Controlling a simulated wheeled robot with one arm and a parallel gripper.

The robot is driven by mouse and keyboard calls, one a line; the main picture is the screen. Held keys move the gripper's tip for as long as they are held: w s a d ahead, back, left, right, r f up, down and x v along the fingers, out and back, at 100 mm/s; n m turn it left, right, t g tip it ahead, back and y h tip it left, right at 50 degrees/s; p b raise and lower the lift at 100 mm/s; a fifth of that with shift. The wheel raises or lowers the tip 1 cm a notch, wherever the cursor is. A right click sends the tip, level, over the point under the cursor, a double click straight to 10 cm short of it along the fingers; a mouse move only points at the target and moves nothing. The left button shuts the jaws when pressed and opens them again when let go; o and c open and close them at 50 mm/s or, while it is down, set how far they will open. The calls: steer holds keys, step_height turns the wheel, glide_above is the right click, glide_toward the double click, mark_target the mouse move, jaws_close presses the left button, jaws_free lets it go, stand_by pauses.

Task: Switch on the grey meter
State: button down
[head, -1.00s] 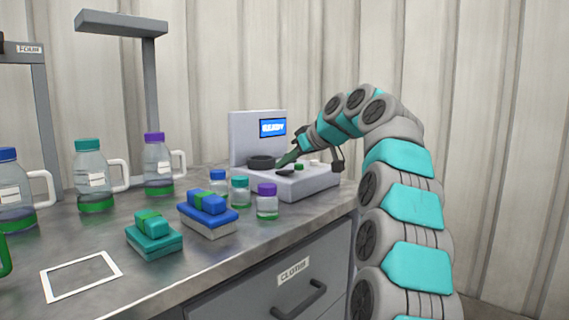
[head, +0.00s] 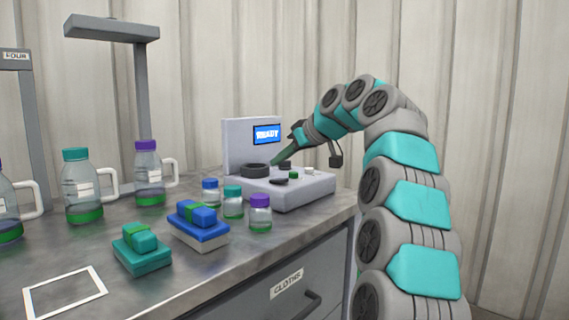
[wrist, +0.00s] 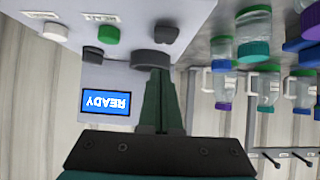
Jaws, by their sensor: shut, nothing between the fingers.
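The grey meter (head: 305,191) stands on the bench, with an upright back panel and a low base. Its blue screen (head: 267,134) is lit and reads READY; the screen (wrist: 106,102) appears upside down in the wrist view. The base carries a dark round ring (head: 254,170), a dark lever-like knob (wrist: 167,34), a green button (wrist: 109,34), a white button (wrist: 55,31) and a dark grey knob (wrist: 93,54). My gripper (head: 278,161) is shut and empty, its green fingers just above the base near the ring. Whether the tips touch the ring is unclear.
Small capped jars (head: 233,203) stand at the meter's left front. Blue (head: 200,229) and teal (head: 141,257) cloth stacks lie nearer. Handled bottles (head: 83,190) stand left under grey frames. A white square outline (head: 65,292) marks bare bench; a CLOTHS drawer (head: 295,290) is below.

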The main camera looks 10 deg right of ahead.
steer(key=shift+d+r, duration=0.1)
steer(key=shift+r, duration=0.6)
steer(key=s+d+r+p, duration=0.3)
steer(key=s+r, duration=0.1)
steer(key=r, duration=0.3)
steer(key=shift+s+r+p, duration=0.3)
steer(key=shift+r, duration=0.05)
